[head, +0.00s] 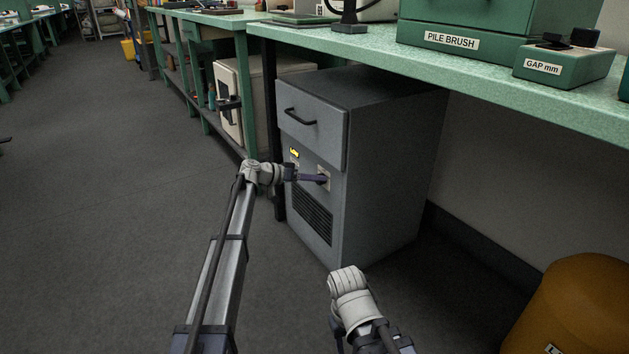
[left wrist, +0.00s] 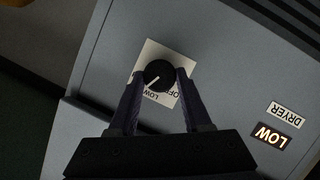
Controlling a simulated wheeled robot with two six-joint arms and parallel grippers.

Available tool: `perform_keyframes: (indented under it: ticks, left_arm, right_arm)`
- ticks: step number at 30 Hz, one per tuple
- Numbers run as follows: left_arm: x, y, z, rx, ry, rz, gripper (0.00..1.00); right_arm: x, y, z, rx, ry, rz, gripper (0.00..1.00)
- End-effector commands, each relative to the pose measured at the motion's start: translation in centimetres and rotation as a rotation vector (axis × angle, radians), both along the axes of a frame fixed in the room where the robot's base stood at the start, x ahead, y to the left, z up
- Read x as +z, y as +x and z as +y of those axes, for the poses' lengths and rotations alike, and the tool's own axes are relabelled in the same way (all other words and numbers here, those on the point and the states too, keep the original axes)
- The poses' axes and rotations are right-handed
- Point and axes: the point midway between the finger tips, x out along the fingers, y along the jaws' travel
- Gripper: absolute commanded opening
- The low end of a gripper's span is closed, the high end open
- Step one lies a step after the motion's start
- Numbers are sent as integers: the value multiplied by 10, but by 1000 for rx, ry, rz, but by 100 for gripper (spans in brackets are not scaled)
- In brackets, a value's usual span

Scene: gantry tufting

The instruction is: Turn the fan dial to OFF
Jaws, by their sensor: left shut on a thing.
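The fan dial (left wrist: 158,74) is a round black knob with a white pointer line on a pale square plate (left wrist: 184,62). In the left wrist view the pointer aims at the printed LOW, with OFF printed beside it. My left gripper (left wrist: 159,78) has a finger on each side of the knob and is shut on it. In the head view my left gripper (head: 319,179) meets the front of the grey dryer cabinet (head: 385,150), hiding most of the knob. A lit LOW sign (left wrist: 271,135) sits near a DRYER label (left wrist: 284,115). My right gripper is not in view.
A drawer with a black handle (head: 300,117) is above the dial, and a vent grille (head: 312,217) is below it. A green bench (head: 480,75) overhangs the cabinet. An orange-brown bin (head: 580,310) stands at right.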

Motion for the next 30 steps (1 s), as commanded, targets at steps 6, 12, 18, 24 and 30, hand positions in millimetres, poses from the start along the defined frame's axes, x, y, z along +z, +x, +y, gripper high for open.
perform_keyframes:
  ticks: [6, 12, 18, 24, 30]
  left_arm:
    - [0, 0, 1, -1, -6, 12, 0]
    - [0, 0, 1, 0, -6, 11, 0]
    - [0, 0, 1, 0, -6, 10, 64]
    - [0, 0, 0, 0, -6, 10, 79]
    - [0, 0, 1, 0, -6, 10, 79]
  right_arm:
    - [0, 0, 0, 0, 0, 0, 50]
    - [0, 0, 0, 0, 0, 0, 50]
    - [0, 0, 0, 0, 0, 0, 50]
    - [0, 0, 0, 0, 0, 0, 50]
    - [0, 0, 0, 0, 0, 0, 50]
